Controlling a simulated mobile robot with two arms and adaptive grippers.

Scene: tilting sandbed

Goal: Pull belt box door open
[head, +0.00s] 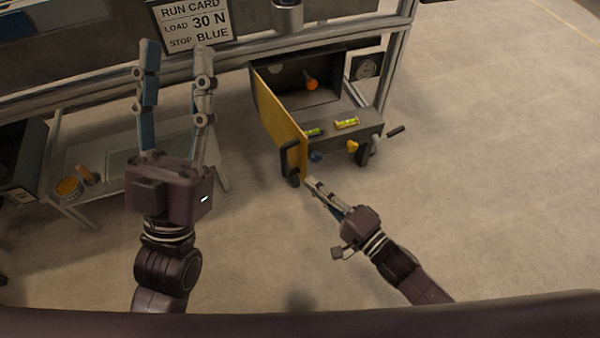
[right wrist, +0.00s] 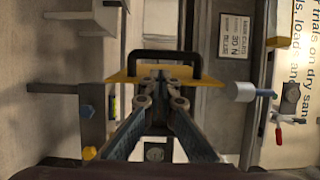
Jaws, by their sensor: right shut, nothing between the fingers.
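The belt box (head: 290,75) stands under the bench frame in the head view, with its dark inside showing. Its yellow door (head: 280,110) is swung open, out from the box's left side. A black bar handle (head: 291,160) is on the door's outer face near its free edge; it also shows in the right wrist view (right wrist: 150,53). My right gripper (head: 309,183) is shut and empty at the door's free edge, apart from the handle's grip. I cannot tell whether its tips touch the door. My left gripper (head: 176,60) is open and empty, raised at the left.
An orange knob (head: 312,84) sits inside the box. A grey ledge with spirit levels (head: 346,123) and yellow and blue knobs (head: 352,146) juts out right of the door. A run card (head: 193,24) hangs above. The floor at the right is clear.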

